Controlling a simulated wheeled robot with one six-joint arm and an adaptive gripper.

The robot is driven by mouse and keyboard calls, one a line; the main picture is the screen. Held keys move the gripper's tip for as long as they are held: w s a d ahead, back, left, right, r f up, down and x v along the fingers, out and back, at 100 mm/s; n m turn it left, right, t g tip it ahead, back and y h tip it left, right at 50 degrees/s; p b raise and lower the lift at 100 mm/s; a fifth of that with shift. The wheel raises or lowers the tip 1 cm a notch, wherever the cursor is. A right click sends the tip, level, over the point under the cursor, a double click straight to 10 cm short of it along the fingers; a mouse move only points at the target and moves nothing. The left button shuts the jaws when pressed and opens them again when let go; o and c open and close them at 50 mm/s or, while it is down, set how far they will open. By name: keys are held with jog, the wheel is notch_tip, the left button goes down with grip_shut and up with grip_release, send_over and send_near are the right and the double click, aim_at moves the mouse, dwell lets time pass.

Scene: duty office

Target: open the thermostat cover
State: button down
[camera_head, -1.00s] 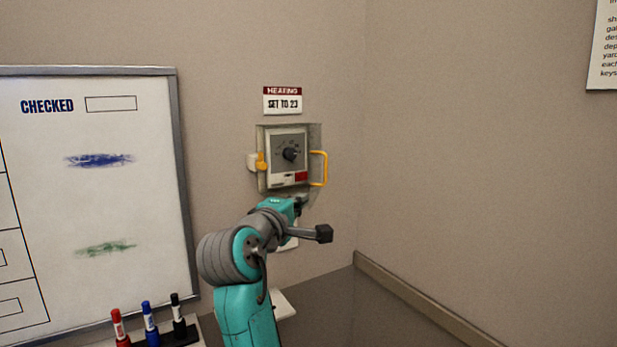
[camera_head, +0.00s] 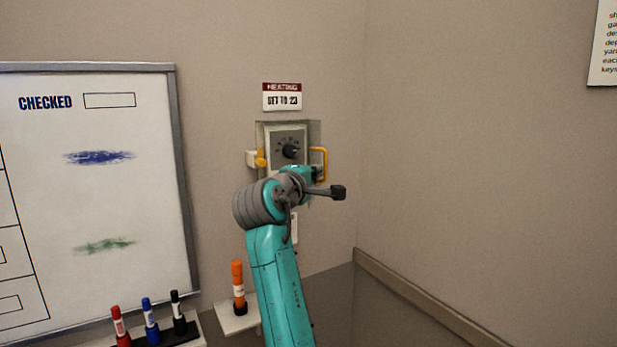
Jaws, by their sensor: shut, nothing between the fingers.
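The thermostat (camera_head: 271,136) is a pale wall box with a dark round dial (camera_head: 290,151). A clear cover (camera_head: 315,132) lies over it, closed as far as I can see. A yellow handle (camera_head: 325,153) stands on the cover's right side, and a yellow latch piece (camera_head: 261,158) sits at its left. My gripper (camera_head: 319,174) is at the lower end of the handle, in front of the box's lower right. It is shut with nothing in it. Its fingertips are small and partly hidden by my wrist, so I cannot tell whether they touch the handle. My arm hides the box's lower part.
A sign (camera_head: 282,97) above the box reads "HEATING SET TO 23". A whiteboard (camera_head: 90,200) hangs at left, with several markers (camera_head: 150,320) below. An orange marker-like object (camera_head: 238,285) stands on a small white shelf (camera_head: 228,322) beside my arm. The right wall beside the handle is clear.

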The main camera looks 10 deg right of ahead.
jog(key=shift+w+d, duration=0.15)
jog(key=shift+w, duration=0.05)
jog(key=shift+d, duration=0.1)
jog(key=shift+s+d+n+y, duration=0.2)
jog(key=shift+d+n+y, duration=0.1)
jog(key=shift+d, duration=0.1)
jog(key=shift+d, duration=0.1)
jog(key=w+d+n+t+y, duration=0.1)
jog(key=d+y, duration=0.3)
jog(key=d, duration=0.4)
jog(key=w+d+n+t+y, duration=0.2)
jog(key=w+d+n+y, duration=0.1)
jog(key=d, duration=0.6)
jog(key=shift+w+d+n+y, duration=0.2)
jog(key=shift+w+n+y, duration=0.2)
jog(key=shift+n, duration=0.2)
